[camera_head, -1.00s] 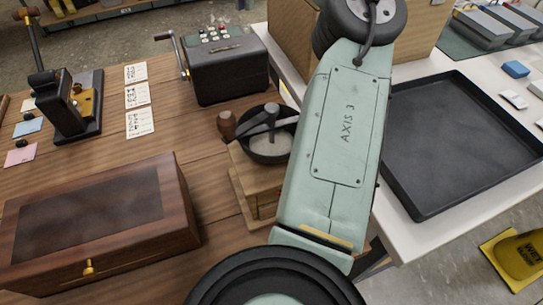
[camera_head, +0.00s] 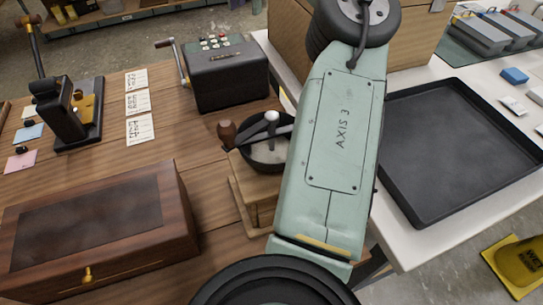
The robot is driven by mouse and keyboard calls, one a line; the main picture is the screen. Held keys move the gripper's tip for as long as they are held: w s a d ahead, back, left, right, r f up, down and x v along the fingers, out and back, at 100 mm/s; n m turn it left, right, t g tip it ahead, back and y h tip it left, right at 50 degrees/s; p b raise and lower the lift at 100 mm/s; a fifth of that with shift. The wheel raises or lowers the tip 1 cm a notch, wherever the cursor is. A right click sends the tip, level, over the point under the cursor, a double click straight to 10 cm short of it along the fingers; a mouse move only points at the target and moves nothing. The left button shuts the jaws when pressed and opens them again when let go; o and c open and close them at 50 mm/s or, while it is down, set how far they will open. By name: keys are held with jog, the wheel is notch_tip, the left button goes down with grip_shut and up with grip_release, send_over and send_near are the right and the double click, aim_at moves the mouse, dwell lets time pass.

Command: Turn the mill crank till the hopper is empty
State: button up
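The mill is a wooden box (camera_head: 258,195) with a dark round hopper bowl (camera_head: 262,163) on top. It stands on the brown table, left of my arm. A dark crank arm crosses the bowl, with a brown wooden knob (camera_head: 227,133) at its left end. A pale rounded hub (camera_head: 271,117) stands up at the middle. Some greyish material shows low in the bowl, but how much is unclear. My green arm link covers the mill's right side. My gripper is not in view, so I cannot tell whether it touches the crank.
A dark wooden chest (camera_head: 95,225) stands front left of the mill. A dark adding machine (camera_head: 228,75) with a side crank stands behind it. Paper cards (camera_head: 138,103) lie to the left. A black tray (camera_head: 455,150) rests on the white table at right.

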notch_tip(320, 180, up, 6)
jog(key=shift+f, duration=0.25)
dwell(0.6)
